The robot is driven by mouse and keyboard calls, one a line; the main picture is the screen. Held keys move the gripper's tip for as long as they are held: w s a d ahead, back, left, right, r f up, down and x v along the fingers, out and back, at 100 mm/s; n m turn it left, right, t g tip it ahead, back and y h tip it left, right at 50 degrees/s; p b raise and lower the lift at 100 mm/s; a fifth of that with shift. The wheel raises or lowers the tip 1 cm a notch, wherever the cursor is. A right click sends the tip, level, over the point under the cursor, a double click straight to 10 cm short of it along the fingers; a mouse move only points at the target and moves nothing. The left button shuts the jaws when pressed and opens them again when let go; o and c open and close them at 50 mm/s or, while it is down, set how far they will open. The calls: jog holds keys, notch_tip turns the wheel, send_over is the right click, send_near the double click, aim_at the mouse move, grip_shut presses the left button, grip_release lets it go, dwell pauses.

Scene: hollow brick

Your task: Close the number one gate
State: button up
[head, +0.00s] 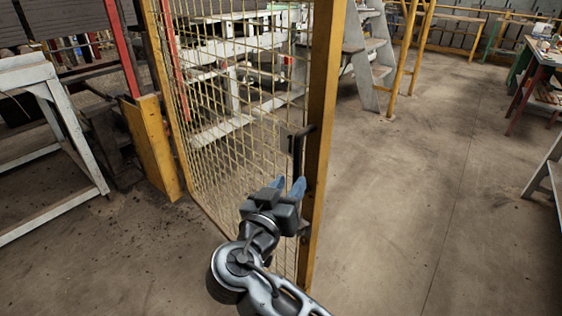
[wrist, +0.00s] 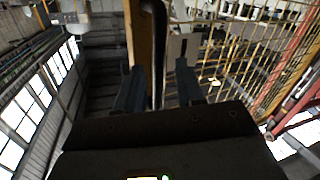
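The gate (head: 318,110) is a yellow frame with wire mesh, hinged near the yellow post at the left and standing at an angle across the view. In the wrist view my gripper (wrist: 157,68) is open, and the dark handle bar (wrist: 159,40) lines up between the fingers. I cannot tell whether the fingers touch it.
A yellow post base (head: 152,145) and a red upright stand at the left. A grey metal frame table (head: 60,110) is at the far left. Grey steps (head: 368,60) stand behind the gate. The concrete floor (head: 400,200) to the right is clear.

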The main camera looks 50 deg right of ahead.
aim_at(295, 160)
jog(key=a+r+m+g+h, duration=0.1)
jog(key=a+r+m+g, duration=0.2)
jog(key=r+m+g, duration=0.15)
jog(key=shift+m, duration=0.35)
jog(key=shift+w+d+p, duration=0.2)
jog(key=shift+d, duration=1)
jog(key=shift+w+d+p, duration=0.2)
jog(key=shift+d+p, duration=0.05)
jog(key=shift+d, duration=1)
jog(key=shift+w+d+p, duration=0.2)
jog(key=shift+d, duration=1)
jog(key=shift+c, duration=0.5)
grip_shut()
